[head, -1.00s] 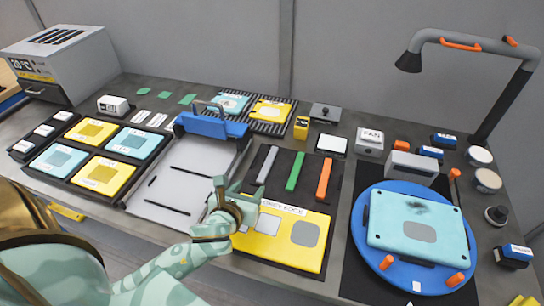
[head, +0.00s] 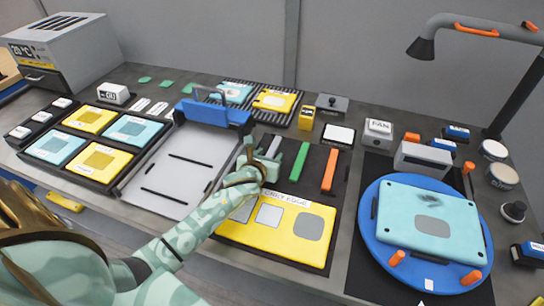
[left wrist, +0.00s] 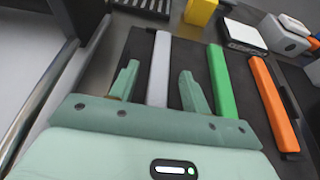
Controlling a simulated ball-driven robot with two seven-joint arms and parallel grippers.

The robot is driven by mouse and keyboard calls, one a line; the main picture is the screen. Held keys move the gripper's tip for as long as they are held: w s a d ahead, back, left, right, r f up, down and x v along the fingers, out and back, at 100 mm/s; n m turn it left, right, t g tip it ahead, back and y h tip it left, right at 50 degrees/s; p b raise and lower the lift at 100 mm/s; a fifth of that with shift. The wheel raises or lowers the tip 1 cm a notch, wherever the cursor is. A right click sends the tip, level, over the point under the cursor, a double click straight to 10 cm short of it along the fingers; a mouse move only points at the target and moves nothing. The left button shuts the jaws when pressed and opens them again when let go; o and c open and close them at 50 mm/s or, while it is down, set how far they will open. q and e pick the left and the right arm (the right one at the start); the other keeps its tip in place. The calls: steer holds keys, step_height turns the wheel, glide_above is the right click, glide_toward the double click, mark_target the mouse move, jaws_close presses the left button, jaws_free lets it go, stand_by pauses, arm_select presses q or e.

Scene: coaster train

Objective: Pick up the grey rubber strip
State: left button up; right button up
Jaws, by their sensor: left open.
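The grey rubber strip (left wrist: 160,65) lies on a black mat, the leftmost of three strips, beside a green strip (left wrist: 222,85) and an orange strip (left wrist: 273,100). In the head view the grey strip (head: 274,146) is partly hidden by my left gripper (head: 262,152). My left gripper (left wrist: 156,88) is open, with one finger on each side of the grey strip's near part in the left wrist view. Nothing is held between the fingers. I cannot tell how high they are above the mat. My right gripper is not in view.
A yellow board (head: 310,255) lies just in front of the strips. A white panel with a blue bar (head: 213,113) is to the left. A blue turntable (head: 365,225) with a teal plate (head: 430,222) is to the right. A small yellow block (head: 306,118) stands behind.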

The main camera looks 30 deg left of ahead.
arm_select(q)
steer(key=shift+r, duration=0.1)
jaws_close()
